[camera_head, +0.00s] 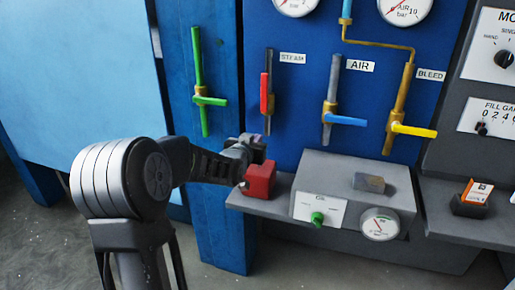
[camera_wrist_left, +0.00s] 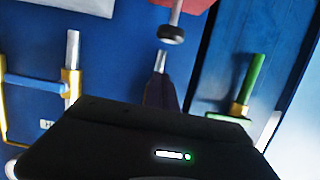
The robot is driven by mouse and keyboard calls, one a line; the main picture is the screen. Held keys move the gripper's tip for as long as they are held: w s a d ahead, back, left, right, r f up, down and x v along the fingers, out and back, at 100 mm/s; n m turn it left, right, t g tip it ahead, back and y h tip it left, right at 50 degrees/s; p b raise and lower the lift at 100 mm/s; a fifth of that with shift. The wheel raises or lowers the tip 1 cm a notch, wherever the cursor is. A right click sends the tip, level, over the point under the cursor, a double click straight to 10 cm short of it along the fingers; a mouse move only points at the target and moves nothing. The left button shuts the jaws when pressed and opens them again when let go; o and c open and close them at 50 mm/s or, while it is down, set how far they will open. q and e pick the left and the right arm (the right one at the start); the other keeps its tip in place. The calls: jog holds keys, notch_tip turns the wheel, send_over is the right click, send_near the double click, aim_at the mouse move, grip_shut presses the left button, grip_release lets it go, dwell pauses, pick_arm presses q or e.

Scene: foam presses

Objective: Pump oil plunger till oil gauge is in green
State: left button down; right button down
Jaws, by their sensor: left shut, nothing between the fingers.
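The grey oil unit (camera_head: 335,185) stands on a shelf and has a white "OIL" label. A green knob (camera_head: 317,218), likely the plunger, sticks out of its front. The round oil gauge (camera_head: 380,224) is to the knob's right; its needle and coloured zones are too small to read surely. My left gripper (camera_head: 258,165) is shut and empty, left of the oil unit and apart from the green knob. My right gripper is not in view.
Green (camera_head: 210,101), red (camera_head: 265,93), blue (camera_head: 345,120) and yellow (camera_head: 414,131) valve handles line the blue panel. A small dark block (camera_head: 369,183) lies on the oil unit. A small orange-and-white box (camera_head: 476,192) stands on the right shelf. Space before the green knob is clear.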

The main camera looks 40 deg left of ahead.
pick_arm(q)
send_over(257, 171)
jog(key=shift+w+f+p, duration=0.15)
jog(key=shift+f+p, duration=0.25)
jog(key=shift+f, duration=1.75)
notch_tip(257, 171, down, 5)
jog(key=b, duration=0.5)
jog(key=shift+r, duration=0.1)
